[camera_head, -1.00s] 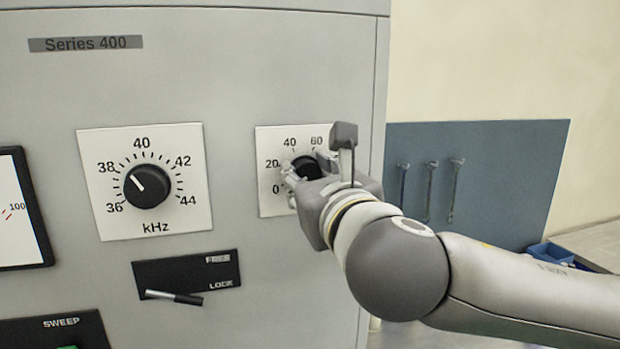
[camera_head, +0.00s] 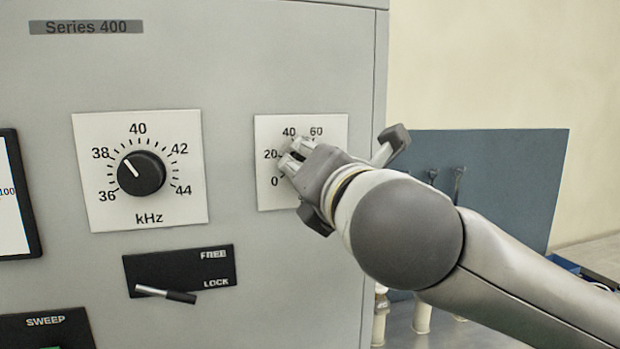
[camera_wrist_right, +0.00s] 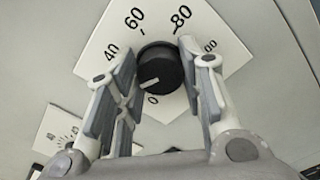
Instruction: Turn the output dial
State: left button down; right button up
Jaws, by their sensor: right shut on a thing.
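The output dial (camera_wrist_right: 160,72) is a round black knob on a white scale plate (camera_head: 335,130) with numbers from 0 upward. In the head view the knob is mostly hidden by my right gripper (camera_head: 293,155). In the right wrist view its two fingers stand on either side of the knob, and the gripper is shut on it. The knob's white mark points toward the low end of the scale, near the 0. The 20 is hidden behind a finger there. My left gripper is not in view.
A kHz dial (camera_head: 141,173) sits left of the output dial on the same grey cabinet (camera_head: 220,60). Below it is a FREE/LOCK panel (camera_head: 215,270) with a small lever (camera_head: 165,293). A blue-grey board (camera_head: 500,190) stands behind my right arm.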

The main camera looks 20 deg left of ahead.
jog(key=m+b, duration=0.3)
jog(key=m, duration=0.6)
jog(key=shift+f+b, duration=0.1)
jog(key=shift+b, duration=0.3)
jog(key=o, duration=1)
jog(key=shift+d, duration=0.1)
jog(key=shift+o, duration=0.2)
jog(key=v, duration=1.2)
